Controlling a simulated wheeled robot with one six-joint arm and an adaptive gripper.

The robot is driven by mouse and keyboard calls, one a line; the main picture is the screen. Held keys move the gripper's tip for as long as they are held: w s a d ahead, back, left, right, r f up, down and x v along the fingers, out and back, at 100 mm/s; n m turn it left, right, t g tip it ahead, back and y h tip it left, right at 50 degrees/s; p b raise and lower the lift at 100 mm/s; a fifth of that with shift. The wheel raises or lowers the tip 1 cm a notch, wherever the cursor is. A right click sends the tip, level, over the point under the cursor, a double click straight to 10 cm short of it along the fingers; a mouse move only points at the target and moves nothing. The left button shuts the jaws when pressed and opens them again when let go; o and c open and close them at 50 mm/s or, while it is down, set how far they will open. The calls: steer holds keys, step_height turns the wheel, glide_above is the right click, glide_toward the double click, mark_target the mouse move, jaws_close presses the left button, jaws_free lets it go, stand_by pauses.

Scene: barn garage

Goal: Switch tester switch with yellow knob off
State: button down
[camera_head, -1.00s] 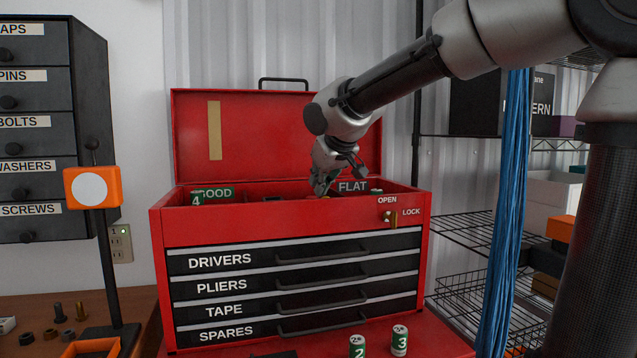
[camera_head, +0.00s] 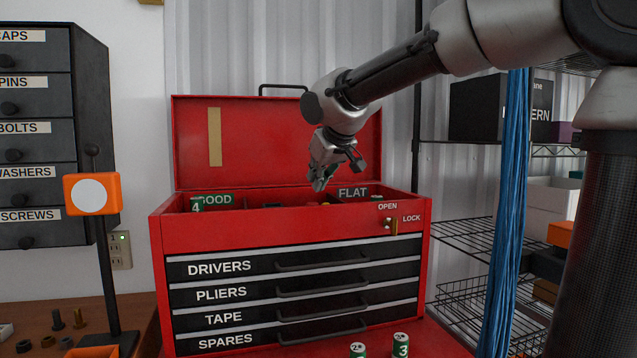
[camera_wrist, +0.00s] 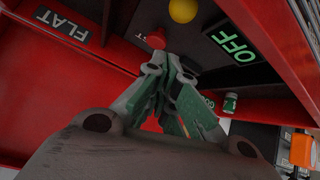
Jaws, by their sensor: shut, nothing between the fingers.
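The yellow knob (camera_wrist: 183,10) shows at the top edge of the wrist view, on a dark panel beside a green-framed OFF label (camera_wrist: 233,46). The panel is inside the top tray of the red toolbox (camera_head: 290,217). The front wall hides most of it in the head view. My gripper (camera_head: 319,186) is over the open tray, pointing down. In the wrist view its fingertips (camera_wrist: 168,62) are together and empty, apart from the knob in the picture. A small red part (camera_wrist: 155,39) lies just beyond the fingertips. The switch's position is hard to tell.
The raised lid (camera_head: 270,140) stands behind my gripper. The tray has GOOD (camera_head: 216,199) and FLAT (camera_head: 353,193) labels. Batteries marked 2 (camera_head: 358,350) and 3 (camera_head: 401,345) stand in front. An orange sign on a post (camera_head: 92,194) is at left; blue cables (camera_head: 506,220) hang at right.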

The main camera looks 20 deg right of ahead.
steer(key=s+r, duration=0.4)
steer(key=s, duration=0.4)
steer(key=shift+s+r, duration=0.15)
steer(key=shift+s, duration=0.05)
steer(key=shift+d, duration=0.1)
steer(key=s+d+f+m+g, duration=0.2)
steer(key=s+d+f, duration=0.5)
steer(key=s+f, duration=0.3)
steer(key=s+d+f+m+g+h, duration=0.1)
steer(key=s+d+f+m+g, duration=0.1)
steer(key=s+d+f, duration=0.5)
steer(key=s+f, duration=0.3)
steer(key=s, duration=0.1)
steer(key=shift+s+d+f+g, duration=0.3)
steer(key=shift+d+f+g, duration=0.05)
steer(key=shift+g, duration=0.05)
